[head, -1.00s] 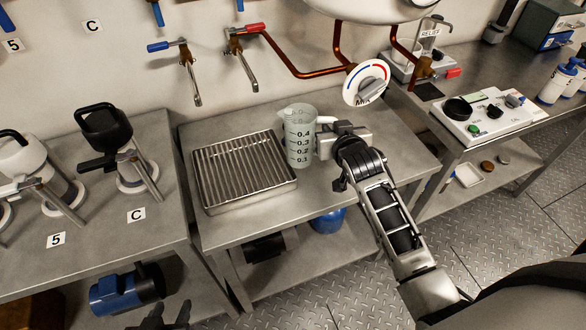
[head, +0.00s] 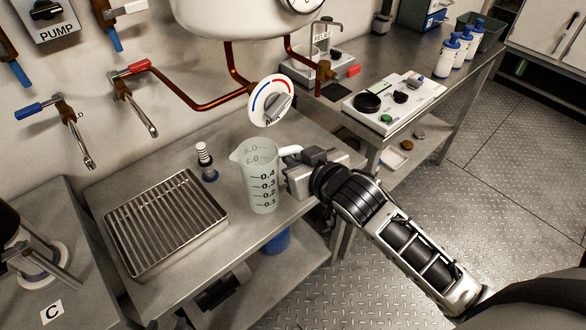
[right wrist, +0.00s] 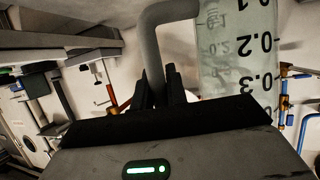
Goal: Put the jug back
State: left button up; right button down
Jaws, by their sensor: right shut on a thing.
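The translucent measuring jug (head: 262,182) is upright over the front right of the middle steel bench, right of the ribbed drip tray. I cannot tell if its base touches the bench. My right gripper (head: 292,170) is shut on the jug's handle, on the jug's right side. In the right wrist view, the jug (right wrist: 238,50) shows upside down, with its grey handle (right wrist: 153,45) between the dark fingers (right wrist: 163,88).
The drip tray (head: 166,222) fills the bench's left part. A small black-and-white item with a blue base (head: 206,162) stands behind the jug. A round dial (head: 271,102) and copper pipe (head: 205,105) hang above. A control panel (head: 393,103) sits on the right bench.

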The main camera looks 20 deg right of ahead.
jog(key=shift+w+d+f+b, duration=0.15)
jog(key=shift+w+d+f, duration=0.25)
jog(key=shift+w+f, duration=1.1)
jog(key=shift+w+d+f+b, duration=0.1)
jog(key=shift+w+d+f, duration=0.35)
jog(key=shift+w+f, duration=1)
jog(key=shift+w+d+f+b, duration=0.15)
jog(key=shift+w+d+f, duration=0.45)
jog(key=shift+f, duration=1.55)
jog(key=shift+w+a, duration=0.15)
jog(key=shift+a, duration=0.05)
jog(key=shift+f, duration=0.15)
jog(key=c, duration=1.4)
grip_release()
